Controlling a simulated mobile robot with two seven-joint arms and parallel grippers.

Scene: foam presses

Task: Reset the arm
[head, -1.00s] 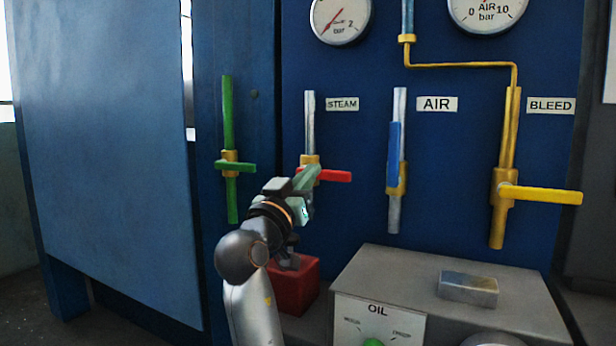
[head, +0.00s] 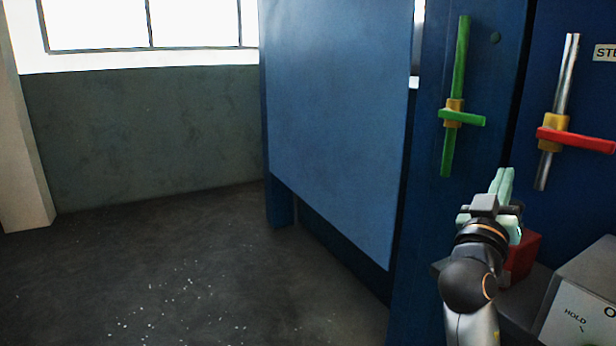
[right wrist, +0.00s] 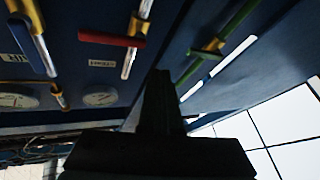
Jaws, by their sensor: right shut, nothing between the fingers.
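My right arm comes up from the bottom right of the head view. Its gripper (head: 504,182) is shut and empty, with the fingers pointing up in front of the blue panel. It is below and between the green-handled valve (head: 463,116) and the red-handled valve (head: 575,139), apart from both in the picture. In the right wrist view the gripper (right wrist: 160,90) is a dark silhouette. The red handle (right wrist: 112,39) is to its upper left and the green pipe (right wrist: 208,50) to its upper right. My left gripper is not in view.
A blue cabinet side (head: 335,110) stands left of the valves. A red block (head: 522,258) and a grey control box (head: 590,300) sit below my gripper. The speckled dark floor (head: 170,285) at left is open, backed by a wall with a window (head: 150,22).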

